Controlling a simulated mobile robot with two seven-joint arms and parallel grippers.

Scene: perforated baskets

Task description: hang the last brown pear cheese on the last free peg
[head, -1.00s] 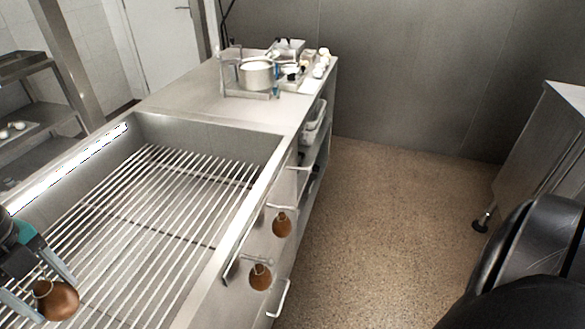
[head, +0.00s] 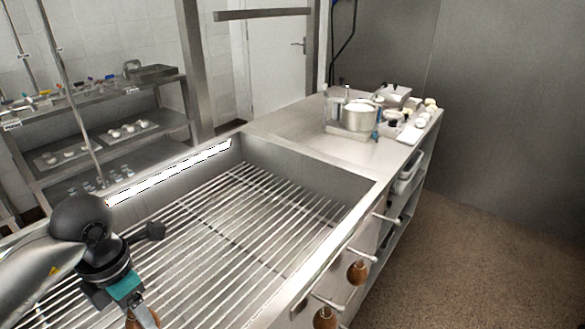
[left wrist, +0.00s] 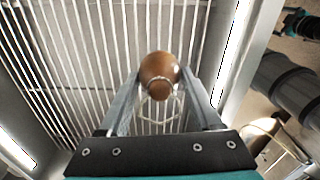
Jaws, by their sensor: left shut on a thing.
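My left gripper (head: 143,322) is at the lower left of the head view, above the slatted rack, shut on a brown pear cheese (left wrist: 160,68). The wrist view shows the cheese between the two fingers, with a loop of string around it. In the head view only part of it shows at the bottom edge. Two other brown pear cheeses, a farther one (head: 357,272) and a nearer one (head: 325,318), hang from pegs on the counter's right side. A farther peg (head: 387,218) is bare. A teal and black part of my right arm shows in the wrist view; its fingers cannot be made out.
The sink basin's rim (head: 330,245) lies between my left gripper and the pegs. A steel pot (head: 359,118) and small items stand at the counter's far end. A shelf rack (head: 150,125) is at left. Floor right of the counter is clear.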

